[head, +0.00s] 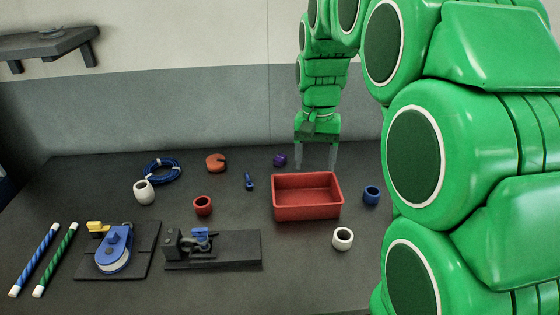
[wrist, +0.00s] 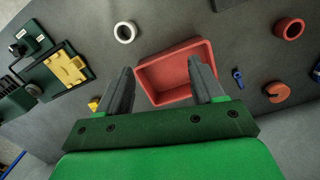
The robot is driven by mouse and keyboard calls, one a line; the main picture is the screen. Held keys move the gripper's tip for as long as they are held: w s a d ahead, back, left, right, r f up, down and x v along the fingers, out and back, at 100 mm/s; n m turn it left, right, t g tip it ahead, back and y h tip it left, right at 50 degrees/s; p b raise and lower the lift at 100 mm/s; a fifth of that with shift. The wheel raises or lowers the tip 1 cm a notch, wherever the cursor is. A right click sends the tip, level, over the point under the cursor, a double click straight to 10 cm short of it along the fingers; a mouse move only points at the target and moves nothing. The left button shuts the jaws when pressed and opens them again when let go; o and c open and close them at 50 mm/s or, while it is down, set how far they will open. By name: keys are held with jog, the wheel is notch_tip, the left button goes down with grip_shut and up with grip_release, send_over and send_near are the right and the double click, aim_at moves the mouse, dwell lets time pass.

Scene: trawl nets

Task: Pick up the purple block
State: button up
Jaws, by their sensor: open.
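The small purple block (head: 280,160) lies on the dark table near its back edge in the head view, just behind and left of the red bin (head: 306,206). I cannot make it out in the wrist view. My gripper (head: 316,166) points down behind the red bin, to the right of the block. Its two grey fingers are apart with nothing seen between them, and they show in the wrist view (wrist: 158,64) with the red bin (wrist: 147,88) beyond.
Left of the bin are a blue bolt-like piece (head: 249,181), an orange notched disc (head: 216,162) and a red ring (head: 203,205). A blue ring (head: 371,195) and a white ring (head: 342,239) stand right of it. My green arm covers the right side.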

jog(key=w+a+f+m, duration=0.1)
jog(key=w+f, duration=0.1)
jog(key=w, duration=0.7)
jog(key=w+a+f+m, duration=0.1)
jog(key=w+f, duration=0.1)
jog(key=w, duration=0.6)
jog(key=m+t, duration=0.1)
jog(key=m, duration=0.1)
send_over(280, 157)
jog(key=f, duration=1.1)
jog(key=shift+s+d, duration=0.1)
jog(key=shift+s, duration=0.2)
jog(key=shift+w+f, duration=0.3)
jog(key=shift+f, duration=4.05)
jog(key=shift+c, duration=0.5)
jog(key=c, duration=1)
